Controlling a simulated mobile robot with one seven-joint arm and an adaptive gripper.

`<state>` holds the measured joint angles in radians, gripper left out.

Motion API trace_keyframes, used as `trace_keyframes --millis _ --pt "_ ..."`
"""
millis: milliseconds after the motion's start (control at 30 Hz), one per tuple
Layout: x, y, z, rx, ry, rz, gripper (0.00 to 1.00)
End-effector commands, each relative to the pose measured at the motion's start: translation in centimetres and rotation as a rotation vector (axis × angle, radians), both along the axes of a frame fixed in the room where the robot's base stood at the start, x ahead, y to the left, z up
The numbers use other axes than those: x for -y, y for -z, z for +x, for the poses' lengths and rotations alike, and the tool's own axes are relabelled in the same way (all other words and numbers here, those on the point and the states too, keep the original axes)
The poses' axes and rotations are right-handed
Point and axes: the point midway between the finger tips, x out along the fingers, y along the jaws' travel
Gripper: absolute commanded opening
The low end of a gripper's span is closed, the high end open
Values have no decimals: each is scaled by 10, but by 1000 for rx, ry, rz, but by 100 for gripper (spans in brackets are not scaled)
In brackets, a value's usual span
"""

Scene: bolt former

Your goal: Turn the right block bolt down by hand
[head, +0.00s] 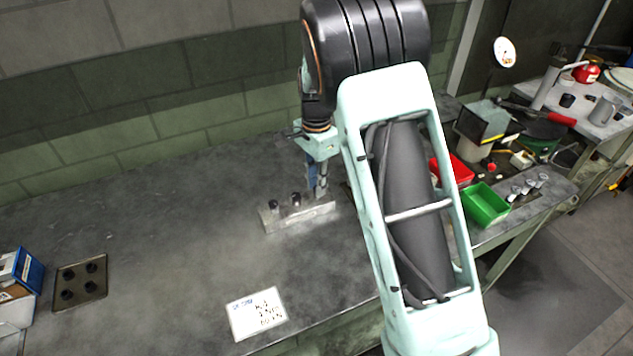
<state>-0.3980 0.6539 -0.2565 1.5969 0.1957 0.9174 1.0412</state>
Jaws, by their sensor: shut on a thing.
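A grey metal block (285,221) lies on the dark bench top. Two dark bolts stand up from it, the left bolt (272,203) and the middle bolt (296,199). My gripper (319,192) points down over the block's right end, its fingers close above it. It is shut on the right block bolt, which is mostly hidden by the fingers. How far that bolt sits in the block cannot be told.
A green bin (486,205) and a red bin (461,172) stand at right.

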Motion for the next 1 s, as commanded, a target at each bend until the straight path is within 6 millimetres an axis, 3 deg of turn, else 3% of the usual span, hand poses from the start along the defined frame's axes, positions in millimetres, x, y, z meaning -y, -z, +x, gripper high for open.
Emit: trace_keyframes --millis 467,500,633,1000 --pt "-1 -3 2 7 11 1 0" --pt "-1 -3 2 7 11 1 21" --pt "0 -2 2 5 11 1 35" --pt "0 -8 1 4 10 1 35"
